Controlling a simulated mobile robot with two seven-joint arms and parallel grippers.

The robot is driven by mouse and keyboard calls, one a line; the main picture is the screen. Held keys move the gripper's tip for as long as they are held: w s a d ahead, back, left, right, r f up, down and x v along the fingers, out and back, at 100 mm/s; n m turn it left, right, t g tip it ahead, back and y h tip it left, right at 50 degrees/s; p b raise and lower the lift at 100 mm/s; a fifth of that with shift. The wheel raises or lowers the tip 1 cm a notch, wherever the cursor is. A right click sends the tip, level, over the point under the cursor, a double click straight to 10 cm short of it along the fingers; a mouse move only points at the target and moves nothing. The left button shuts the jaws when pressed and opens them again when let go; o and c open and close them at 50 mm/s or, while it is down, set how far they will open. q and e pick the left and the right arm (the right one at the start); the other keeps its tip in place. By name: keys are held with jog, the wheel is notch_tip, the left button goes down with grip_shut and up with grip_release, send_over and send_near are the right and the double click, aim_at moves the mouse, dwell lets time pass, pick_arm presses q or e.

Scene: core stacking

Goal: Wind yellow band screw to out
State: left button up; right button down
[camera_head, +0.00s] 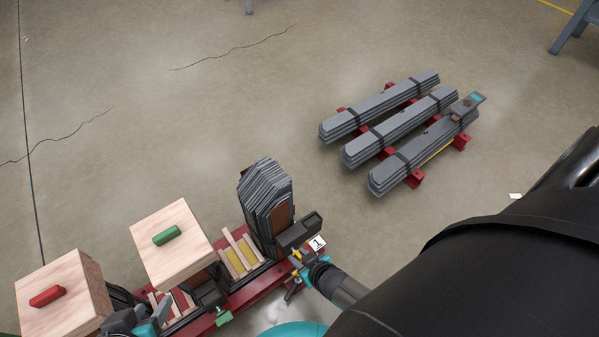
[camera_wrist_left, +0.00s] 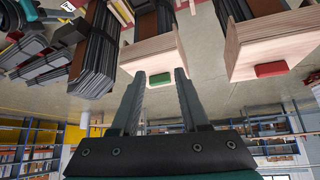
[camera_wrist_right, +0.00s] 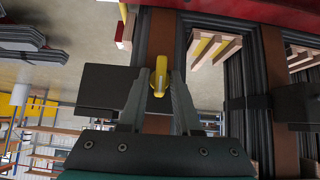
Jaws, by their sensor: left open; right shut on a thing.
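The yellow band screw (camera_wrist_right: 157,82) sits between the fingertips of my right gripper (camera_wrist_right: 158,88) in the right wrist view, and the gripper is shut on it. In the head view the right gripper (camera_head: 302,262) is at the front end of the stack of grey sheets (camera_head: 265,190), and a bit of yellow (camera_head: 296,252) shows there. My left gripper (camera_head: 142,322) is at the lower left in the head view, near the wooden boxes. In the left wrist view the left gripper (camera_wrist_left: 159,74) is open and empty, with a green handle (camera_wrist_left: 161,79) beyond its fingers.
Two wooden boxes, one with a red handle (camera_head: 47,296) and one with a green handle (camera_head: 167,235), stand on the red frame (camera_head: 240,295). A green screw (camera_head: 223,317) is at its front. Bundles of grey bars (camera_head: 380,105) lie on red supports behind. Floor between is clear.

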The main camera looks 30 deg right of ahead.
jog(key=shift+w, duration=0.1)
jog(key=c, duration=0.9)
grip_release()
jog(key=shift+s+r, duration=0.25)
jog(key=shift+s, duration=0.05)
pick_arm(q)
jog(key=s+a+f+g+p, duration=0.2)
jog(key=s+f+p, duration=0.2)
jog(key=f, duration=0.4)
jog(key=s+a+f+g+y+p, duration=0.1)
jog(key=s+a+f+g+p, duration=0.1)
jog(key=f+p, duration=0.4)
jog(key=shift+s+a+f+g+y, duration=0.3)
jog(key=shift+s+a+f, duration=0.25)
jog(key=shift+s+f, duration=0.8)
pick_arm(e)
jog(key=shift+v, duration=7.25)
pick_arm(q)
jog(key=shift+w+f, duration=0.2)
jog(key=shift+f, duration=0.1)
